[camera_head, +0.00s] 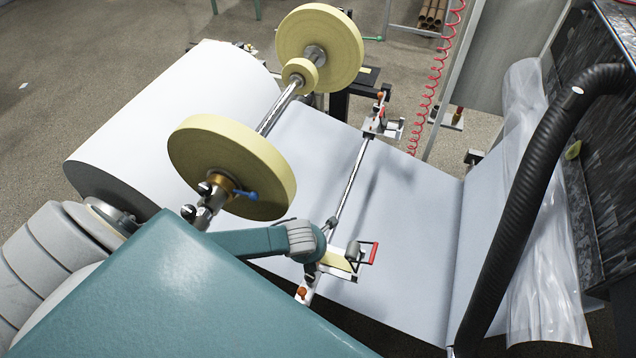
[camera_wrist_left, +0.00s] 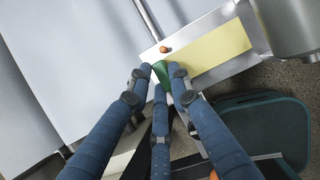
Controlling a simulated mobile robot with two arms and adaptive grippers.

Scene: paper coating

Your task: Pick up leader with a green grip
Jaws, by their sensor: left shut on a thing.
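The green grip (camera_wrist_left: 163,73) shows in the left wrist view, between the blue fingertips of my left gripper (camera_wrist_left: 162,78). The fingers are closed around it and hide part of it. It lies at the edge of a metal plate bearing a pale yellow strip (camera_wrist_left: 215,52); whether the two are joined is unclear. In the head view my left gripper (camera_head: 312,272) is small and partly hidden by my teal arm, beside the near bracket with its yellow strip (camera_head: 337,262). The green grip cannot be made out there. My right gripper is in neither view.
A large white paper roll (camera_head: 190,105) feeds a sheet (camera_head: 400,225) to the right. A metal rod (camera_head: 352,185) crosses to a far bracket (camera_head: 383,125). A black hose (camera_head: 520,200) rises at right.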

